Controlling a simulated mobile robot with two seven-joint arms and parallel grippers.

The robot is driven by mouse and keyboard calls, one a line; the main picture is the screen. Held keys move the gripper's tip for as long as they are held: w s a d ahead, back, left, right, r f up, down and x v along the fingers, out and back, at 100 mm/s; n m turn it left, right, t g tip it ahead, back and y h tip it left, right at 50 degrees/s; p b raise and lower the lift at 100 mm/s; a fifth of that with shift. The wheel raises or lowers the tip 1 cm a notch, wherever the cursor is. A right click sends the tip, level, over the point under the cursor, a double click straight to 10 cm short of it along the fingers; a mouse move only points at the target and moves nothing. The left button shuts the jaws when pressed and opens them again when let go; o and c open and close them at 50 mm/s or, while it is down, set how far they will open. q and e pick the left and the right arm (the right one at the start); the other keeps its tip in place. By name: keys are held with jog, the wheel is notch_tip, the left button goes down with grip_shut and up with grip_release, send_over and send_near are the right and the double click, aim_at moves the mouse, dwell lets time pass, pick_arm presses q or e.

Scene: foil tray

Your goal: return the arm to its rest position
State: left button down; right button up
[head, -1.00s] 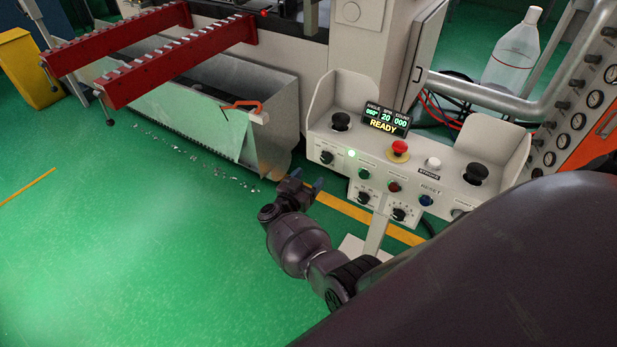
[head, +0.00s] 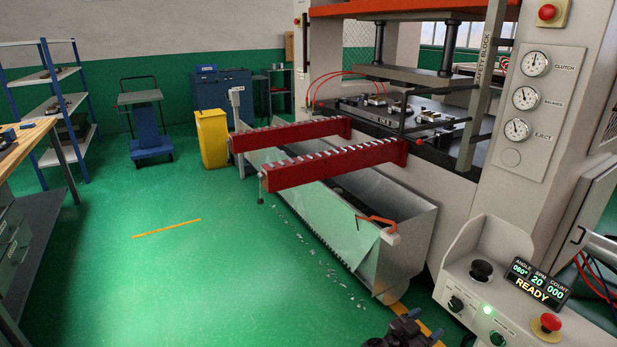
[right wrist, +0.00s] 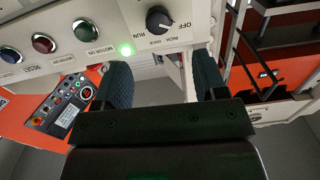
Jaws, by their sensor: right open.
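My right gripper (head: 408,330) is at the bottom edge of the head view, low in front of the control console (head: 470,290) and just left of it. Most of my right arm is out of the frame. In the right wrist view the two dark padded fingers of this gripper (right wrist: 164,82) stand apart with nothing between them. The console's panel, with a rotary knob (right wrist: 159,19) and a lit green lamp (right wrist: 126,50), shows beyond the fingertips. My left gripper is in neither view.
A press (head: 420,110) with red rails (head: 330,165) and a metal scrap bin (head: 405,225) stands behind the gripper. A workbench (head: 22,140) is at the left, a yellow bin (head: 212,138) at the back. The green floor (head: 190,270) between is open.

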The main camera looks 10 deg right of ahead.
jog(key=w+a+r+n+t+y, duration=0.8)
jog(key=a+r+t+y, duration=0.1)
jog(key=r+t+y, duration=0.3)
jog(key=s+f+n+g+y, duration=0.1)
jog(key=s+f, duration=0.3)
jog(key=s, duration=0.8)
jog(key=s+f+n+g+y, duration=0.1)
jog(key=s+f+n+g, duration=0.2)
jog(key=s, duration=0.9)
jog(key=s+f+n+g+y, duration=0.2)
jog(key=s+f+g, duration=0.2)
jog(key=s, duration=0.8)
jog(key=shift+s+d+f+n, duration=0.15)
jog(key=shift+f+n, duration=0.15)
jog(key=shift+f, duration=0.35)
jog(key=shift+c, duration=0.4)
